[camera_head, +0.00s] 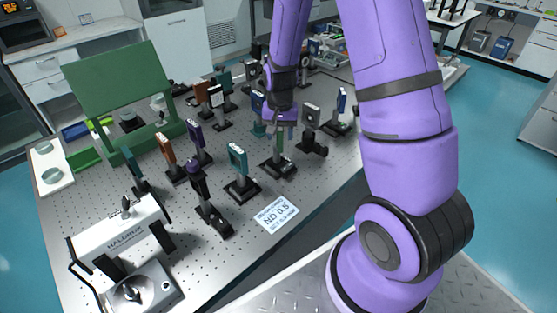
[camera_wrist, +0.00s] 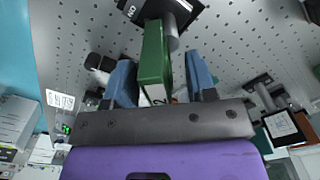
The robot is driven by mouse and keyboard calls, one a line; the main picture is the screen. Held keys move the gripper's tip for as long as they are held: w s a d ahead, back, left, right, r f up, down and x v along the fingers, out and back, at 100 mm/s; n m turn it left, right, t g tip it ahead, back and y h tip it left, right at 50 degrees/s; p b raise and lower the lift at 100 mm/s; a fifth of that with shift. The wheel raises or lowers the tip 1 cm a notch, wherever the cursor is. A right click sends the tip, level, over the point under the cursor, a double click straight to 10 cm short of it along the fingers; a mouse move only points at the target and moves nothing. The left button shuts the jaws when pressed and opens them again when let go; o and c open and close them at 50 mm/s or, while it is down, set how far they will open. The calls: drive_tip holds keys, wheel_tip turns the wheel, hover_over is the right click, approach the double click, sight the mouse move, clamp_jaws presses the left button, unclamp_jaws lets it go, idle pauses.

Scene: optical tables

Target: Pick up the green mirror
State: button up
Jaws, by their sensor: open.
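The green mirror (camera_wrist: 154,58) is a narrow upright green block on a black post and base, seen from above in the wrist view. In the head view the green mirror (camera_head: 279,143) stands on its black base on the perforated table, just under my gripper. My gripper (camera_wrist: 160,80) is open, with one blue finger on each side of the mirror's near end. Gaps show between the mirror and both fingers. In the head view my gripper (camera_head: 280,127) points down over the mirror, and the fingertips are partly hard to make out.
A teal-framed mount (camera_head: 238,158) stands to the left, and a grey mount (camera_head: 311,116) stands close on the right. A printed card (camera_head: 276,214) lies in front. A white device (camera_head: 120,236) and a green board (camera_head: 110,88) are farther left. Several other mounts stand behind.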

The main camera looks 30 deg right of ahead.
drive_tip(key=shift+f, duration=0.35)
clamp_jaws()
drive_tip(key=shift+r, duration=0.1)
